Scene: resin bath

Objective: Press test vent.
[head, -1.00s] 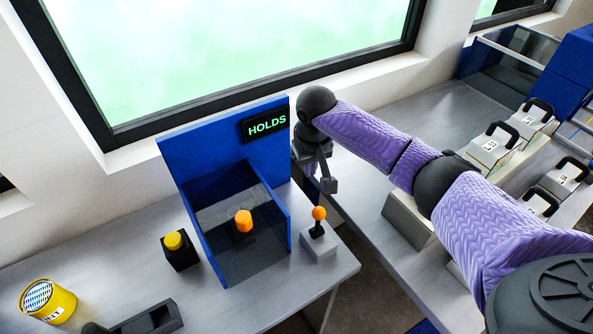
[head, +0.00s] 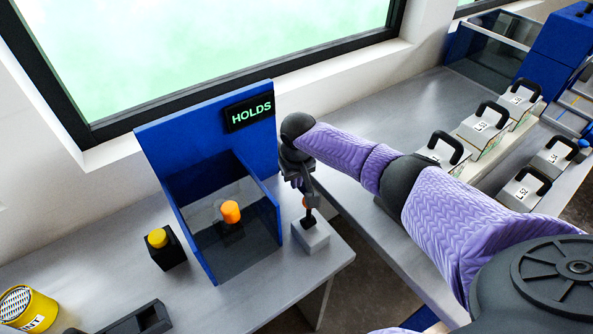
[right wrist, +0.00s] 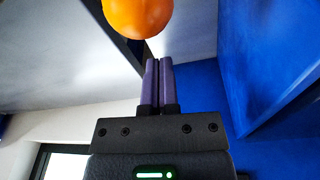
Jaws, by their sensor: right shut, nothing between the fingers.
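No label in view reads "test vent". A lever with an orange ball top stands on a small grey block (head: 311,240) at the right of the blue test box (head: 160,155). My right gripper (head: 310,207) is shut and empty, pointing down over this lever and hiding most of its ball in the head view. In the right wrist view the orange ball (right wrist: 138,14) is just beyond the shut fingertips (right wrist: 158,64); I cannot tell whether they touch. A yellow button (head: 157,238) on a black block stands left of the box. My left gripper is out of view.
The box's sign (head: 249,112) reads HOLDS, and an orange-topped object (head: 231,211) stands inside. A yellow can (head: 28,308) and a dark tray (head: 135,320) are at the lower left. Several handled blocks (head: 483,128) stand on the right bench, across a gap.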

